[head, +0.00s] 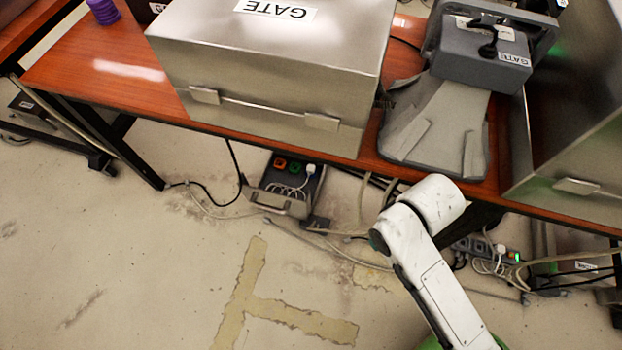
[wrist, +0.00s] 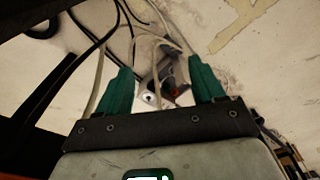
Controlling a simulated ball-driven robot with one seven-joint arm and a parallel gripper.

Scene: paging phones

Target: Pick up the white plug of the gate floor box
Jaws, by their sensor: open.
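The floor box (head: 272,199) is a dark grey box on the floor under the front edge of the table, below the metal case labelled GATE. Its white plug (head: 310,169) is at its upper right, beside a green and an orange socket, with pale cables around it. In the wrist view, my gripper (wrist: 160,66) has two teal fingers spread wide with nothing held. The floor box (wrist: 172,78) shows beyond and between the fingers, small and dim. A pale shape there may be the plug; I cannot tell. My gripper is hidden in the head view.
The wooden table (head: 95,65) carries the metal GATE case (head: 270,60) and a grey phone (head: 480,55). Loose cables (head: 215,210) run along the floor by the box. Another power strip (head: 480,248) with a white plug lies at right. The floor in front is clear.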

